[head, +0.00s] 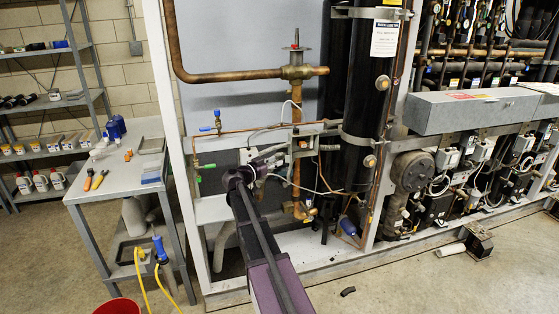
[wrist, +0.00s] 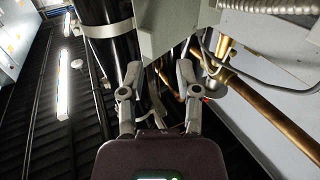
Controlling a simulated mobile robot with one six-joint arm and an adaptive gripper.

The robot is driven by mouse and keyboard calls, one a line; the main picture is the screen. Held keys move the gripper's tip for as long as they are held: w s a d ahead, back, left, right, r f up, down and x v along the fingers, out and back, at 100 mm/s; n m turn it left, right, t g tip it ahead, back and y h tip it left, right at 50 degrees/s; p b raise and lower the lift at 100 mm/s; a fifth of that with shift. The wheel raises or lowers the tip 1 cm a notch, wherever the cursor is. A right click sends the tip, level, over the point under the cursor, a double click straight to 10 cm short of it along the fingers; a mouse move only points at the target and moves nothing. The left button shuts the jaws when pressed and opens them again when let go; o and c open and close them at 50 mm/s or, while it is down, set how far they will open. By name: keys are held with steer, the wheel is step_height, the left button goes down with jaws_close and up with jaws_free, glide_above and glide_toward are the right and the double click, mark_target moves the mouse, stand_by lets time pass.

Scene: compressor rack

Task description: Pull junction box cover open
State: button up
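A small grey metal box (head: 305,143), which looks like the junction box, sits by the copper pipework left of the black cylinders in the head view. I cannot make out its cover clearly there. In the wrist view a grey box (wrist: 168,28) fills the top middle, just beyond the fingertips. My gripper (wrist: 158,72) is open, its two fingers apart below the box's lower edge, with nothing held between them. In the head view my gripper (head: 268,163) is left of and slightly below the small box. I cannot tell whether a finger touches it.
Copper pipes (head: 296,115) and loose cables surround the box. Tall black cylinders (head: 365,120) stand right of it. A brass pipe (wrist: 265,115) runs right of the fingers in the wrist view. A workbench (head: 110,175) stands left, and a long grey box (head: 470,110) is farther right.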

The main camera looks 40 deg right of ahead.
steer(key=s+a, duration=0.1)
steer(key=a, duration=0.6)
steer(key=shift+a, duration=0.35)
